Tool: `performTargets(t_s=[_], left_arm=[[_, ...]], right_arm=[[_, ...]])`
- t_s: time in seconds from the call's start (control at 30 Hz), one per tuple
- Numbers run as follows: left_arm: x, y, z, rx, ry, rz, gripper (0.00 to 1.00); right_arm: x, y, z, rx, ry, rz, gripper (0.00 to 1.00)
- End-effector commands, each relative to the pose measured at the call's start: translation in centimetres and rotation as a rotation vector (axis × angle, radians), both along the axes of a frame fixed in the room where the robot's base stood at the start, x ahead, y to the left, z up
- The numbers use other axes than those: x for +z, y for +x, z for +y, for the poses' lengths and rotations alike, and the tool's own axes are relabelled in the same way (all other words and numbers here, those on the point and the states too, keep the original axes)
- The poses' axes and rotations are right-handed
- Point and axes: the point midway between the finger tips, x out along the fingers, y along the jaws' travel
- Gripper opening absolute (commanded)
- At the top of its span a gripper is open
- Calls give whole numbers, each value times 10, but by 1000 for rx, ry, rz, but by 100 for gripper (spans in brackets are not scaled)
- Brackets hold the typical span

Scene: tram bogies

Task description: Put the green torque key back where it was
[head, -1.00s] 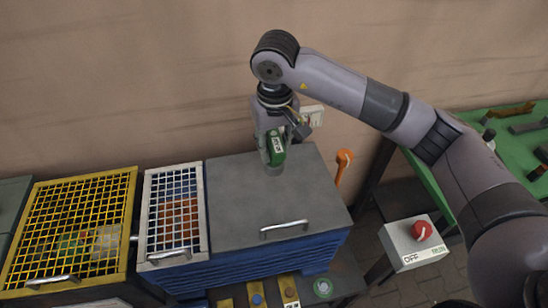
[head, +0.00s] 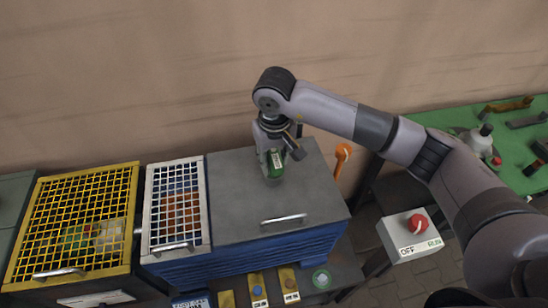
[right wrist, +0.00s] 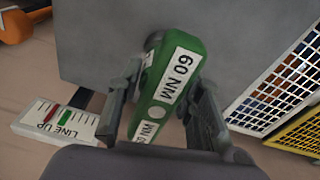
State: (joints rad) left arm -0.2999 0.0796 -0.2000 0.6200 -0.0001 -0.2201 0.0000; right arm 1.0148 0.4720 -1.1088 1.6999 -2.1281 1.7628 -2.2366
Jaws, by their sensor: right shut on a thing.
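The green torque key (head: 275,163) is in my right gripper (head: 270,156), over the grey lid of the blue cabinet. In the right wrist view the key (right wrist: 165,85) bears white "60 NM" labels, and the two fingers (right wrist: 160,108) are shut on its sides. Its far end is hidden under its body, and I cannot tell whether it touches the lid. My left gripper does not show.
The grey lid (head: 240,195) is otherwise clear. Left of it are a white mesh cover (head: 205,205) and a yellow mesh cover (head: 133,205). An orange lever (head: 341,160) and an OFF/RUN switch box (head: 400,238) stand right. A "LINE UP" card (right wrist: 55,121) shows in the wrist view.

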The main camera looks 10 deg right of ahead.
Motion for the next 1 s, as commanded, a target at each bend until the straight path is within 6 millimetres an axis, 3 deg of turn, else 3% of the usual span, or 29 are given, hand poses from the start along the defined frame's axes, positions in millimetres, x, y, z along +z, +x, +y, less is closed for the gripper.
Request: performTargets(t_s=[0.3, 0.33, 0.6, 1.0], left_arm=[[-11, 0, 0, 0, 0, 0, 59], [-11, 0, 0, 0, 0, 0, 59], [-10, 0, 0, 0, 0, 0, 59], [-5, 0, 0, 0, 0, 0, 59]], right_arm=[[-7, 0, 0, 0, 0, -2, 0], [-7, 0, 0, 0, 0, -1, 34], [-6, 0, 0, 0, 0, 0, 52], [-3, 0, 0, 0, 0, 1, 53]])
